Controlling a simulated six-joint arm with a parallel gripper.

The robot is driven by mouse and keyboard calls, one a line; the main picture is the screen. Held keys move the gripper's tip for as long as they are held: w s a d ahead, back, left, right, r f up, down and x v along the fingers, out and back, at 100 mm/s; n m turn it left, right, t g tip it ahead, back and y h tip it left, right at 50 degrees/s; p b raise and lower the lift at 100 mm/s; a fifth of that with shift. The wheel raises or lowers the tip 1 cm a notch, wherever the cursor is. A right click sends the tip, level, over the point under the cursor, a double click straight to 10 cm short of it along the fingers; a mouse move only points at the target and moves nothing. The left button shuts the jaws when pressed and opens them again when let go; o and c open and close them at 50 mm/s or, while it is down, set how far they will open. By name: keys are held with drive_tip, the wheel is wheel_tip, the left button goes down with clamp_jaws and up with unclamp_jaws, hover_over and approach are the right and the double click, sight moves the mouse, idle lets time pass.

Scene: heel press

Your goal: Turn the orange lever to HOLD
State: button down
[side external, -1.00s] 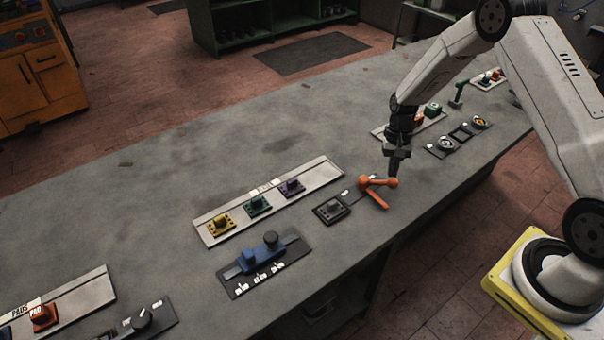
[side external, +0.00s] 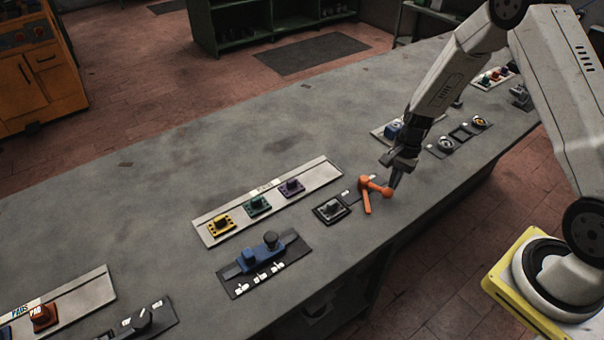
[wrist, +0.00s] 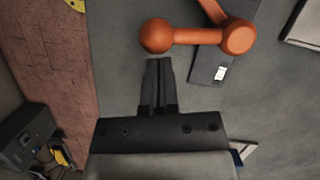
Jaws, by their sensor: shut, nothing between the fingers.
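The orange lever (side external: 373,189) stands on a dark plate near the front edge of the bench. It has a hub, an arm ending in a round knob, and a second bar pointing toward the front. In the wrist view the orange lever (wrist: 195,36) lies just ahead of the fingertips, with its knob nearest them. My gripper (side external: 391,192) is shut and empty, its tips beside the knob; I cannot tell whether they touch it. The gripper (wrist: 159,62) also shows in the wrist view. A small white label (wrist: 220,73) on the plate is too small to read.
A black switch block (side external: 332,209) is left of the lever. A blue slider (side external: 262,253) and a panel with yellow, teal and purple pads (side external: 257,204) lie further left. Round dials (side external: 463,137) are behind the gripper.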

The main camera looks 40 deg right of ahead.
sight(386, 193)
drive_tip(key=a+m, duration=0.2)
drive_tip(key=m, duration=0.1)
drive_tip(key=shift+s+t, duration=0.4)
drive_tip(key=m, duration=0.1)
drive_tip(key=a+m+t, duration=0.1)
drive_tip(key=shift+s+a+m, duration=0.15)
drive_tip(key=shift+a+m, duration=0.15)
drive_tip(key=shift+a+m+t, duration=0.3)
drive_tip(key=shift+a+m, duration=0.45)
drive_tip(key=shift+m, duration=0.35)
drive_tip(key=shift+a, duration=0.4)
drive_tip(key=shift+w, duration=0.2)
drive_tip(key=shift+s+d, duration=0.1)
drive_tip(key=shift+s+d+r, duration=0.1)
drive_tip(key=shift+s+d, duration=0.1)
drive_tip(key=shift+d, duration=0.3)
drive_tip(key=shift+s+d+r, duration=0.2)
drive_tip(key=shift+s+d, duration=0.15)
drive_tip(key=shift+d, duration=0.3)
drive_tip(key=shift+s+d+r, duration=0.15)
drive_tip(key=shift+s+d, duration=0.2)
drive_tip(key=shift+d, duration=0.25)
drive_tip(key=v, duration=0.9)
drive_tip(key=shift+s+r, duration=0.15)
drive_tip(key=shift+r, duration=0.25)
